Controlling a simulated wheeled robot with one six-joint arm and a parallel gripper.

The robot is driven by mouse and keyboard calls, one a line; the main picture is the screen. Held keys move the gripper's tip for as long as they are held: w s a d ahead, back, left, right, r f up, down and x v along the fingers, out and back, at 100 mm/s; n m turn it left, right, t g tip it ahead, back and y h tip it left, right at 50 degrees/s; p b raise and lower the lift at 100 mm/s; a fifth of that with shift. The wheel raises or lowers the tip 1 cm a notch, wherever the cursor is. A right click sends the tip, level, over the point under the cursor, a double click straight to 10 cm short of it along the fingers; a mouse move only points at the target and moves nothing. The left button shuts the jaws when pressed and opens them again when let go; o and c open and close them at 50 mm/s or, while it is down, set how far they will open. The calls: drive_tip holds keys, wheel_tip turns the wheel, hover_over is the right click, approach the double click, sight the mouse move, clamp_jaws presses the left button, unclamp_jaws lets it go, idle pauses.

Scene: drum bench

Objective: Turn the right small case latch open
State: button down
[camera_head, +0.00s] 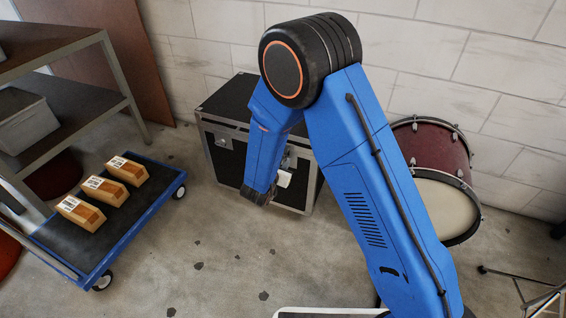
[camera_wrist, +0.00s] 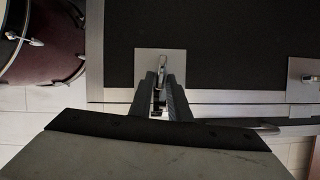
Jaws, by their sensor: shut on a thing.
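The black case (camera_head: 232,97) with silver edges stands by the wall in the head view; its dark face (camera_wrist: 235,45) fills much of the wrist view. The right small case latch (camera_wrist: 162,63) is a small metal handle on a pale square plate, near the drum side. My gripper (camera_wrist: 162,83) is shut on this latch, one dark finger on each side; the fingers hide part of it. The handle points up and down in the wrist view. The other latch (camera_wrist: 309,78) lies crosswise on its own plate. My arm hides the gripper's tips in the head view.
A maroon drum (camera_head: 434,150) stands close to the right of the case, also in the wrist view (camera_wrist: 45,50). The floor between is clear.

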drive_tip(key=m+t+y, duration=0.1)
drive_tip(key=m, duration=0.3)
drive_tip(key=d+f+m+t+y, duration=0.1)
drive_tip(key=m+t+y, duration=0.1)
drive_tip(key=m, duration=0.2)
drive_tip(key=d+f+m+t+y, duration=0.1)
drive_tip(key=m+t, duration=0.1)
drive_tip(key=m, duration=0.2)
drive_tip(key=shift+s+m+y, duration=0.25)
drive_tip(key=shift+m+y, duration=0.05)
drive_tip(key=shift+m, duration=0.1)
idle(0.6)
drive_tip(key=c, duration=1.8)
unclamp_jaws()
drive_tip(key=shift+f, duration=0.1)
drive_tip(key=shift+c, duration=0.2)
drive_tip(key=shift+a, duration=0.1)
